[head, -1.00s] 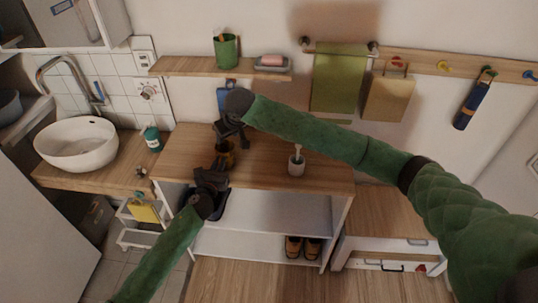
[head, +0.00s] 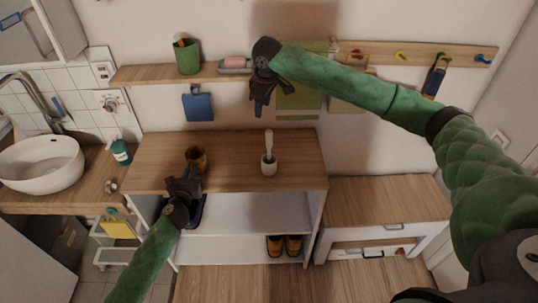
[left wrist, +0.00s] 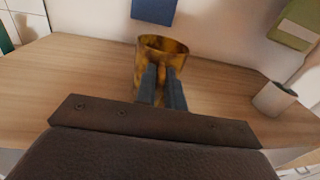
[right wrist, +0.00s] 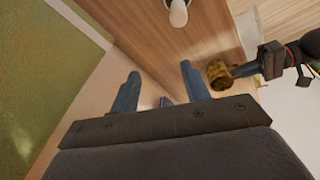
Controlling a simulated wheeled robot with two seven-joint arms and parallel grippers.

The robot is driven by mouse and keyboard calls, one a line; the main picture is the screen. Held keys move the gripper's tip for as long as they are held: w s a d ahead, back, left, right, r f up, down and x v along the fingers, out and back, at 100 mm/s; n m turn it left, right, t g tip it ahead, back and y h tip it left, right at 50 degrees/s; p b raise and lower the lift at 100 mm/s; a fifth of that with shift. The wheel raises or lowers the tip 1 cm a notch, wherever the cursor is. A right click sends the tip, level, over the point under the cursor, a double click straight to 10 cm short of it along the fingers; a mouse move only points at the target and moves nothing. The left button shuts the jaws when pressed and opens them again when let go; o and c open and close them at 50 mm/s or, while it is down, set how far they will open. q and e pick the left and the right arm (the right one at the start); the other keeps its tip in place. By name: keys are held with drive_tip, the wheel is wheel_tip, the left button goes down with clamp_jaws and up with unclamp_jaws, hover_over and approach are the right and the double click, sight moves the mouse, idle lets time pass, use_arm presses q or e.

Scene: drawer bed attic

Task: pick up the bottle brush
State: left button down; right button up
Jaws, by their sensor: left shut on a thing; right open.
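The bottle brush (head: 268,141) looks like the pale upright handle standing in a small white cup (head: 268,167) on the wooden counter; its head is hidden inside. The cup also shows in the left wrist view (left wrist: 272,99), and a white rounded end, probably the handle, shows in the right wrist view (right wrist: 178,13). My right gripper (head: 260,108) is open and empty, above and behind the brush, in front of the wall. My left gripper (head: 190,172) is shut on the amber cup (head: 196,155), left of the brush; the cup also shows in the left wrist view (left wrist: 162,46).
A wall shelf (head: 150,75) holds a green cup (head: 187,58) and a soap dish (head: 234,68). A green towel (head: 300,97) hangs behind my right gripper. A blue cloth (head: 198,106) hangs above the counter (head: 225,150). The counter around the brush is clear.

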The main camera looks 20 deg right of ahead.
sight(269, 141)
drive_tip(key=s+n, duration=0.1)
drive_tip(key=n, duration=0.1)
drive_tip(key=s+n+g, duration=0.2)
drive_tip(key=n, duration=0.1)
drive_tip(key=shift+s+d+f+n, duration=0.15)
drive_tip(key=shift+d+f+n, duration=0.05)
drive_tip(key=shift+f+n, duration=0.1)
drive_tip(key=shift+s+d+n, duration=0.15)
drive_tip(key=shift+s+n, duration=0.05)
drive_tip(key=shift+n, duration=0.7)
drive_tip(key=shift+f+n, duration=0.1)
drive_tip(key=shift+n, duration=0.3)
wheel_tip(269, 141, down, 7)
drive_tip(key=shift+r, duration=0.2)
drive_tip(key=shift+s+f, duration=0.15)
drive_tip(key=shift+f, duration=1.15)
drive_tip(key=shift+s+f, duration=0.1)
drive_tip(key=shift+f, duration=1.2)
clamp_jaws()
